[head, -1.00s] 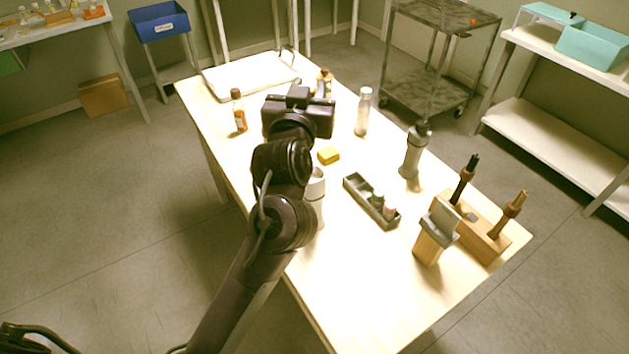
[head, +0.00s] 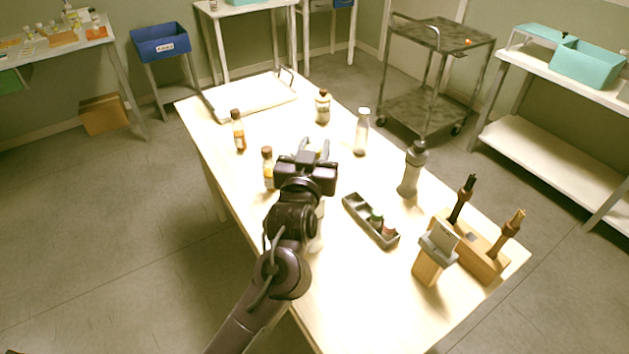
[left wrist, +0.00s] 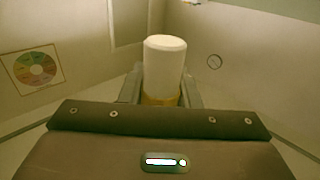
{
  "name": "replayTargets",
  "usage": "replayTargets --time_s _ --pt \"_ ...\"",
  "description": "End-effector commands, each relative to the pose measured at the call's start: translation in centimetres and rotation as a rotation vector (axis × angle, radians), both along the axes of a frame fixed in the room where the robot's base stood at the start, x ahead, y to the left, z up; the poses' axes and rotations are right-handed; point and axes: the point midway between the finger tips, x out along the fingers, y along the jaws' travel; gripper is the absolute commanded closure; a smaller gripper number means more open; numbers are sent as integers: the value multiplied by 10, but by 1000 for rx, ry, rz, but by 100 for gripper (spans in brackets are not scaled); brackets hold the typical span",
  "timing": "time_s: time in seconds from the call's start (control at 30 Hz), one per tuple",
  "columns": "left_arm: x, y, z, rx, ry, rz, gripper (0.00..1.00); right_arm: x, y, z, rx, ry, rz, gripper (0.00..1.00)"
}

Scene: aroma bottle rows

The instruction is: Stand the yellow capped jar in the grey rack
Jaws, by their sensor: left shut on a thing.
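My left gripper (head: 315,151) is above the middle of the table, with its fingertips mostly hidden behind its dark body. In the left wrist view the gripper (left wrist: 161,90) is shut on a jar with a pale, rounded cap and a yellow body; the jar (left wrist: 164,68) stands up between the fingers. In the head view the jar is largely hidden. The grey rack (head: 360,224) lies on the table to the right of the gripper and nearer. My right gripper is not in view.
Amber bottles (head: 238,130) (head: 268,168) stand left of the gripper. A clear bottle (head: 362,132) and a grey bottle (head: 411,168) stand beyond the rack. A wooden stand (head: 480,250) is at the right. A white tray (head: 250,98) lies at the far end.

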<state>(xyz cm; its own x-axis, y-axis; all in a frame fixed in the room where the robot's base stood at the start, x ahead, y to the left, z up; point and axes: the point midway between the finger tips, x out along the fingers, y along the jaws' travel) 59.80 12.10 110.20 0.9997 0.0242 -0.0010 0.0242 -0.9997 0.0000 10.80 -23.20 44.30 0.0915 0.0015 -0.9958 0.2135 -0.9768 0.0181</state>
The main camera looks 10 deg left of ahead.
Motion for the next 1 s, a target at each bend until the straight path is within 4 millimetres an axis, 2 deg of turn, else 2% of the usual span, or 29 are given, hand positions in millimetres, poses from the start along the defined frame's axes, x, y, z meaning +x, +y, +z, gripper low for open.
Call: replayTargets --time_s 0.03,0.13,0.37,0.53,0.63,1.0 --pt "-1 0 -13 4 6 -1 92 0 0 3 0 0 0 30" --pt "0 0 -34 3 4 -1 92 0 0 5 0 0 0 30" --pt "0 0 -56 0 0 -1 92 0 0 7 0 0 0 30" --pt "0 0 -80 1 2 -1 92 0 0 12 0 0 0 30" --pt "0 0 -88 0 1 -1 92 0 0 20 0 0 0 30" --pt "0 0 -95 -1 -1 -1 92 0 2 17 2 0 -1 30"
